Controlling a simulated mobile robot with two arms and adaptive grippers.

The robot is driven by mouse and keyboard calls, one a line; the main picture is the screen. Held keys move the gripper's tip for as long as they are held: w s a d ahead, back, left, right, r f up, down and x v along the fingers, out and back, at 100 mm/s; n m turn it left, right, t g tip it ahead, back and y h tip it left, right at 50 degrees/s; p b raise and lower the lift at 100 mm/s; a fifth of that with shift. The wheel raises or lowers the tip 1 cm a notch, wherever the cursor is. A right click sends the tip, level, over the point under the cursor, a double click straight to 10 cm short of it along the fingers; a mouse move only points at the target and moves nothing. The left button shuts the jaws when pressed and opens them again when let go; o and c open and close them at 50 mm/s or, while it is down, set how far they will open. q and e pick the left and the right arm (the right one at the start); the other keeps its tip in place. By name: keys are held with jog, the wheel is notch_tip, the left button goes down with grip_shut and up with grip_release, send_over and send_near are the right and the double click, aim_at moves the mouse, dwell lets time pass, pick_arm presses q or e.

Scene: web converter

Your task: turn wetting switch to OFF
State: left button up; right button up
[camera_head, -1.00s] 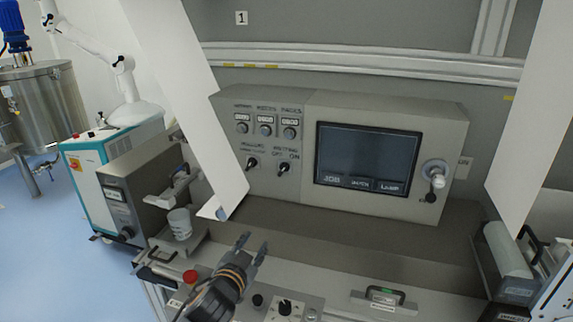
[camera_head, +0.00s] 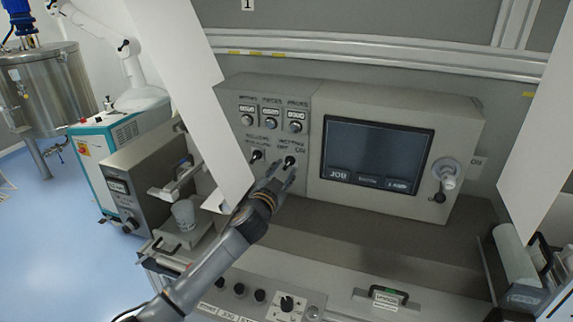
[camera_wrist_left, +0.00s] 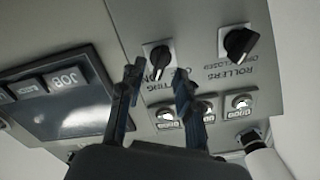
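The wetting switch (camera_head: 289,161) is a black knob on the grey control panel (camera_head: 325,104), under the OFF and ON lettering. It also shows in the left wrist view (camera_wrist_left: 158,56), upside down, with its label partly hidden by a finger. I cannot tell its exact setting. My left gripper (camera_head: 283,174) is just below the knob in the head view. In the left wrist view its fingers (camera_wrist_left: 156,74) are apart, with the knob just beyond and between the tips. Contact cannot be made out. My right gripper is not in view.
The rollers switch (camera_head: 256,155) sits close left of the wetting switch. Counters (camera_head: 271,110) with small knobs are above, and a dark screen (camera_head: 376,155) is to the right.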

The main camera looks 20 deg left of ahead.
aim_at(289, 163)
pick_arm(q)
jog(key=shift+w+d, duration=0.1)
jog(key=shift+w, duration=1.3)
jog(key=shift+s, duration=0.1)
grip_shut()
